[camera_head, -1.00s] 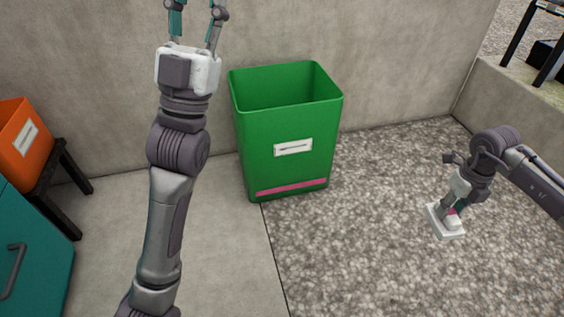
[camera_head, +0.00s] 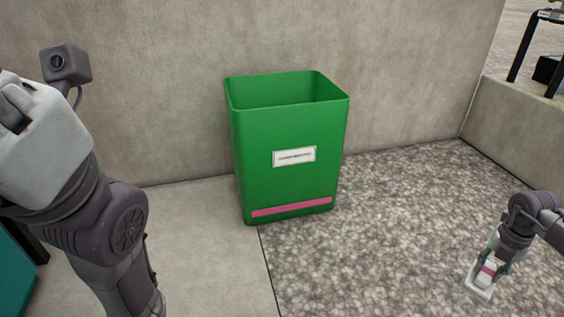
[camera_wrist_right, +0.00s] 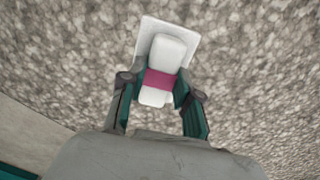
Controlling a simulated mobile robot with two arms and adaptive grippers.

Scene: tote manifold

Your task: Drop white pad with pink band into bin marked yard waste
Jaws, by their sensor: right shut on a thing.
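The white pad with a pink band (camera_head: 478,287) is at the lower right of the head view, above the speckled ground. It also shows in the right wrist view (camera_wrist_right: 165,50), with the band across its narrow raised part. My right gripper (camera_head: 492,268) is shut on the pad, with a finger on each side at the band. The green bin (camera_head: 290,185) stands upright by the wall, open at the top, with a white label and a pink stripe. The label's writing is too small to read. My left arm fills the left edge; its fingers are out of view.
A concrete wall (camera_head: 170,90) runs behind the bin. A low ledge (camera_head: 515,120) stands at the right, with a dark-legged stand (camera_head: 522,45) beyond it. A teal cabinet (camera_head: 14,275) shows at the lower left. The ground between bin and pad is clear.

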